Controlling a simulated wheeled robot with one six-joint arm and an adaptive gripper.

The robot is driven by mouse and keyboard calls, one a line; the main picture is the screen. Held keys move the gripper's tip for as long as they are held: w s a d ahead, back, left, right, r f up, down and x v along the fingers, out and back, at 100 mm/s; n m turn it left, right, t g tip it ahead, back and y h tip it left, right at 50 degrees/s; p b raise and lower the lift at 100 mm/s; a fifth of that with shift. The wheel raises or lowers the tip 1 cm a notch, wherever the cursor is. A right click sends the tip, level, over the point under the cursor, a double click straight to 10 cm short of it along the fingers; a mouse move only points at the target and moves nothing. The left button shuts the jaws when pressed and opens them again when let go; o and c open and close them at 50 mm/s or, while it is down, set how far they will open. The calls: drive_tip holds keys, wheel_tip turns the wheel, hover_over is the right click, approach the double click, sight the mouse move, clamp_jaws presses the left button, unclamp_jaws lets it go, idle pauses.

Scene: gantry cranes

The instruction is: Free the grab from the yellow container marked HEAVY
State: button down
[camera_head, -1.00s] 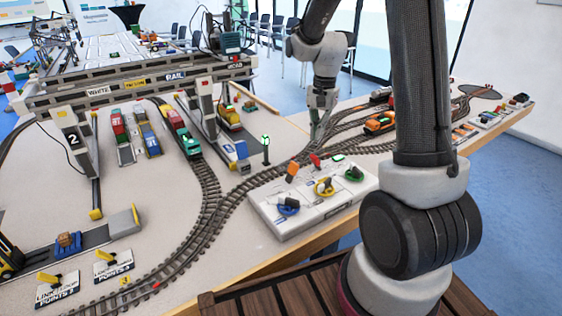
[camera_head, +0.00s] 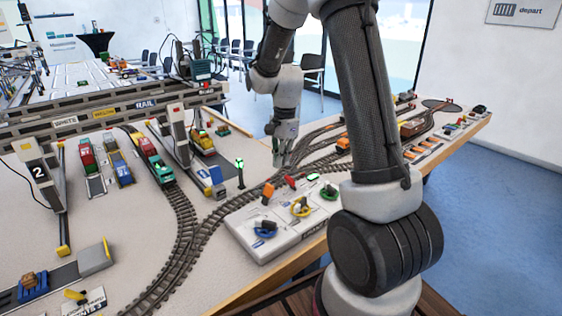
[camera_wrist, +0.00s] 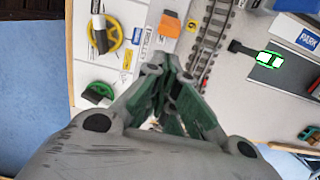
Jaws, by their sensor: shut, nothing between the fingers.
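My gripper (camera_head: 280,163) points down above the tracks, just behind the white control panel (camera_head: 262,244). In the wrist view its fingers (camera_wrist: 166,65) are together and empty. The panel carries a blue knob (camera_head: 265,229), a yellow knob (camera_head: 301,207), a green knob (camera_head: 329,192) and an orange lever (camera_head: 268,189). The wrist view also shows the yellow knob (camera_wrist: 112,33), the green knob (camera_wrist: 97,92) and the orange lever (camera_wrist: 168,27). A yellow load (camera_head: 203,140) stands under the gantry crane (camera_head: 178,135). I cannot read HEAVY on it, and the grab is not clear.
The gantry beam (camera_head: 110,112) crosses the left with white, yellow and rail labels. Trucks (camera_head: 118,165) and a green locomotive (camera_head: 155,165) stand before it. A green-lit signal (camera_head: 240,172) stands left of my gripper. Curved track (camera_head: 185,235) runs to the front.

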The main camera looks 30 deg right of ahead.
sight(267, 196)
drive_tip(key=f, duration=0.7)
drive_tip(key=shift+a+f, duration=0.2)
drive_tip(key=shift+a, duration=0.1)
